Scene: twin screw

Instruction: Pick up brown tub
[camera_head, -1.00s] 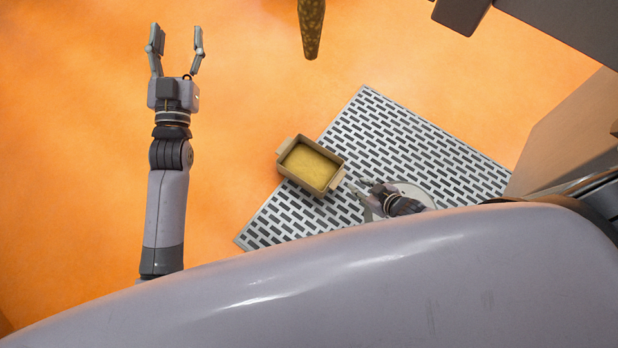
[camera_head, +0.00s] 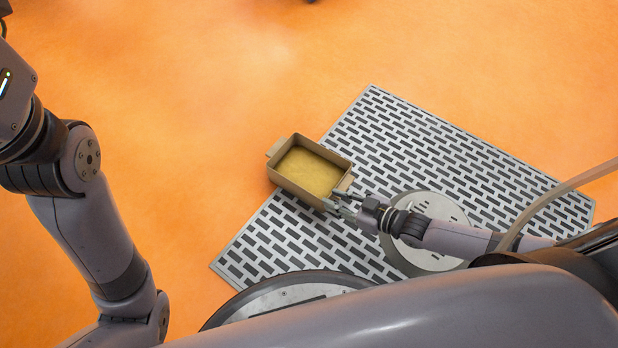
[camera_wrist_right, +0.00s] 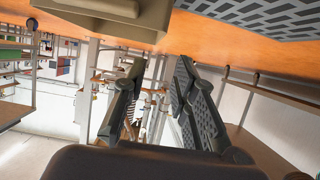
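The brown tub (camera_head: 294,188) is rectangular, with end tabs and a yellow fill (camera_head: 308,172). It sits at the left edge of the patterned grey panel in the head view. My right gripper (camera_head: 333,200) is at the tub's lower right end, close to its tab. In the right wrist view the tub's underside (camera_wrist_right: 105,12) shows at the top, above the fingers (camera_wrist_right: 160,65). Those fingers are apart with nothing seen between them. Whether they touch the tub cannot be told. My left arm runs out of the head view at left, and its gripper is out of sight.
The grey panel (camera_head: 440,150) with dark slots lies below the tub and right arm. A round grey plate (camera_head: 425,258) is under the right forearm. The orange floor (camera_head: 180,110) is clear left of the tub. Shelves (camera_wrist_right: 20,60) stand in the wrist view's background.

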